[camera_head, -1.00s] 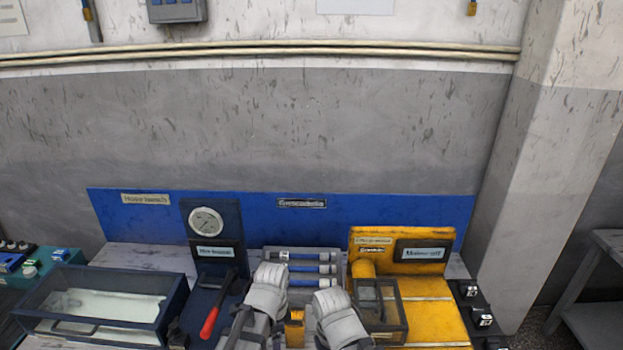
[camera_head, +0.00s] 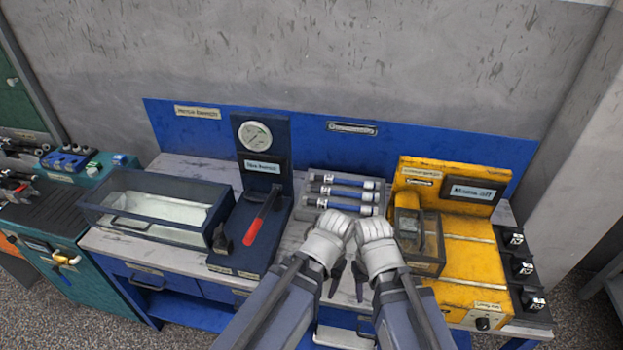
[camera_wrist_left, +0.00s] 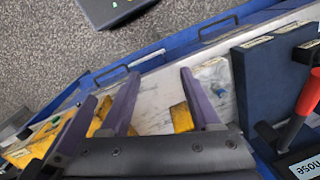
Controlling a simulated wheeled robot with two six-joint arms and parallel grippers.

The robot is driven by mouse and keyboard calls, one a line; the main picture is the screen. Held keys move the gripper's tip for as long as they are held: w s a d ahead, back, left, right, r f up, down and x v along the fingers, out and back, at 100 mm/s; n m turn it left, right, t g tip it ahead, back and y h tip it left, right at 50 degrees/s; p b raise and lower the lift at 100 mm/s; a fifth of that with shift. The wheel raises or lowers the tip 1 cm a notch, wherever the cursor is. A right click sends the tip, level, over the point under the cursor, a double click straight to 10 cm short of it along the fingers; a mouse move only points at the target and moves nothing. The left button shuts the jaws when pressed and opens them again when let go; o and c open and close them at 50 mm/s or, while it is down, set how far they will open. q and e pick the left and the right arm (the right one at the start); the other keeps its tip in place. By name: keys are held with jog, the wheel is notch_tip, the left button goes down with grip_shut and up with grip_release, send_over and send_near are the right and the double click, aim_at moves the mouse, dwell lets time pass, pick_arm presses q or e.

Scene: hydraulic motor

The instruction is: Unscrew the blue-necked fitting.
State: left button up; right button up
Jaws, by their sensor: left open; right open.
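In the head view both arms reach in side by side over the bench front, wrists close together. My left gripper (camera_head: 335,279) points down; in the left wrist view its two purple fingers stand apart with nothing between them (camera_wrist_left: 160,72). My right gripper (camera_head: 361,282) points down just right of it, open. In the left wrist view a yellow fixture (camera_wrist_left: 182,117) shows beside and behind the left fingers. A small clear and blue item (camera_wrist_left: 221,95) lies on the pale bench top; I cannot tell whether it is the blue-necked fitting. The arms hide the bench spot below them.
Several hoses lie in a grey rack (camera_head: 305,213) behind the wrists. A yellow station (camera_head: 468,254) stands right. A blue panel (camera_head: 200,132) closes the back.

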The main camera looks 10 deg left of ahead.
pick_arm(q)
jog(key=w+a+m, duration=0.3)
jog(key=w+m, duration=0.1)
jog(key=w+a+f+m, duration=0.1)
jog(key=w+a+m, duration=0.2)
jog(key=w+m, duration=0.2)
jog(key=w+a+m+h+b, duration=0.1)
jog(key=w+a+m, duration=0.2)
jog(key=w+m, duration=0.1)
jog(key=shift+w+a+f+m, duration=0.15)
jog(key=shift+w+a+m, duration=0.15)
jog(key=shift+w+a, duration=0.1)
jog(key=shift+w+a+m, duration=0.2)
jog(key=shift+a+m, duration=0.1)
jog(key=shift+m, duration=0.1)
jog(key=shift+f, duration=0.15)
notch_tip(320, 180, down, 9)
jog(key=b, duration=0.9)
jog(key=shift+c, duration=0.4)
